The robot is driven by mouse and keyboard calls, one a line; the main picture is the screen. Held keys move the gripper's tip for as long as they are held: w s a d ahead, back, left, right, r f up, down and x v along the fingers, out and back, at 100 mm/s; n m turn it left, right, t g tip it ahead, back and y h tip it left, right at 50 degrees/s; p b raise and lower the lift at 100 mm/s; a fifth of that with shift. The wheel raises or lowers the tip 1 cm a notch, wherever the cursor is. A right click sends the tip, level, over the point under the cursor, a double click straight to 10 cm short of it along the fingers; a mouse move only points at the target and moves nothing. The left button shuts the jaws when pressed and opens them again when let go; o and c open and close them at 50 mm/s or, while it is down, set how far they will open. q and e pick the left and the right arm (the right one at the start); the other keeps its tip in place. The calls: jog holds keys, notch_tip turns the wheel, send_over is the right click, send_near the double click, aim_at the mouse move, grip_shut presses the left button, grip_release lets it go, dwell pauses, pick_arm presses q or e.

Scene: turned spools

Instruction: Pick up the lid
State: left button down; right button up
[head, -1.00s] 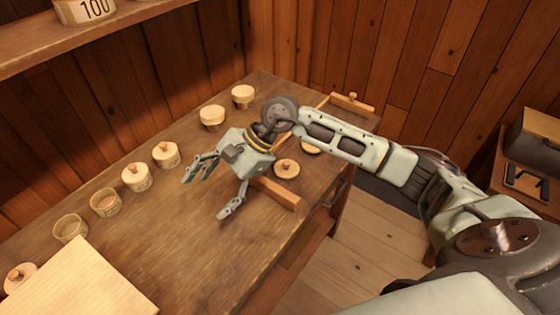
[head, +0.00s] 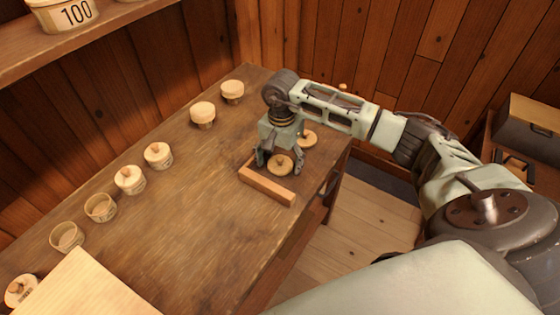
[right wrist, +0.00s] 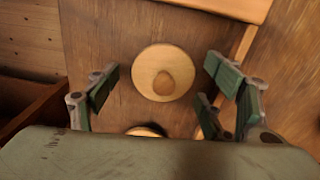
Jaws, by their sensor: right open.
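A round pale wooden lid with a knob (head: 280,164) lies on the bench; it also shows in the right wrist view (right wrist: 164,73), centred ahead of the fingers. A second lid (head: 308,139) lies just behind it, partly hidden by my gripper, and its edge shows low in the right wrist view (right wrist: 146,132). My right gripper (head: 279,160) is open, its fingers pointing down on either side of the nearer lid. My left gripper is not in view.
A wooden strip (head: 267,185) lies in front of the lids. Lidded pots (head: 130,180) and open pots (head: 100,207) line the wall side. A pale board (head: 82,290) lies at the near left. The middle of the bench (head: 190,220) is clear.

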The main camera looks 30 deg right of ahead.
jog(key=shift+f, duration=0.3)
jog(key=shift+c, duration=0.5)
jog(key=c, duration=0.9)
jog(key=shift+r, duration=0.1)
